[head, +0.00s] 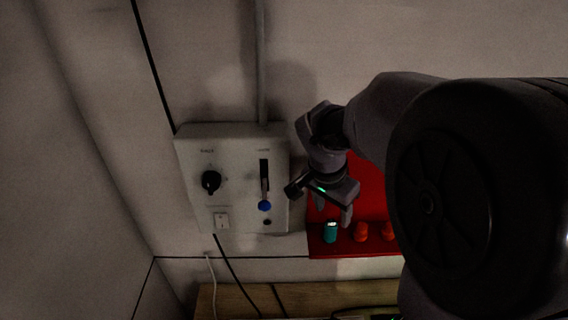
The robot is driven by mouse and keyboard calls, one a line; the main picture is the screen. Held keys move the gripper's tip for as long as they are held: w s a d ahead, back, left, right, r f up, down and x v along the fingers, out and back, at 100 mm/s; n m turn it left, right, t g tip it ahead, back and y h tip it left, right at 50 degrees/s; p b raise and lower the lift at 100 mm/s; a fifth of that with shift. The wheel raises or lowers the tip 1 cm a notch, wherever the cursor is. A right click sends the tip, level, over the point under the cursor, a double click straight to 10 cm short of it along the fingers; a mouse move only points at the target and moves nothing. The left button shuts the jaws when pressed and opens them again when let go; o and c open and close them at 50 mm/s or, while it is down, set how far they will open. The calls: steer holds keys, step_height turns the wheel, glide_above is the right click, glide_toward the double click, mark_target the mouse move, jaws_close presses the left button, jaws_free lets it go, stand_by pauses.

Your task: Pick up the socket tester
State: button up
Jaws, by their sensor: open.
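A small teal, upright item (330,232) with a light top stands at the left end of a red shelf (348,250) in the head view. It may be the socket tester, but I cannot tell for sure at this size. My gripper (336,211) is open, with its fingers pointing down, just above the teal item. I cannot tell whether the fingertips are level with it in depth. Nothing shows between the fingers.
Two red items (361,232) (387,232) stand right of the teal one. A wooden surface (300,298) lies below.

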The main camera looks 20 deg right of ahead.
mark_target(332, 223)
steer(key=x, duration=0.6)
steer(key=shift+w+a+f, duration=0.1)
steer(key=shift+w+f, duration=0.2)
steer(key=shift+f, duration=0.1)
steer(key=shift+s+r, duration=0.1)
steer(key=shift+s, duration=0.05)
steer(key=shift+c, duration=0.4)
jaws_close()
steer(key=shift+r, duration=0.1)
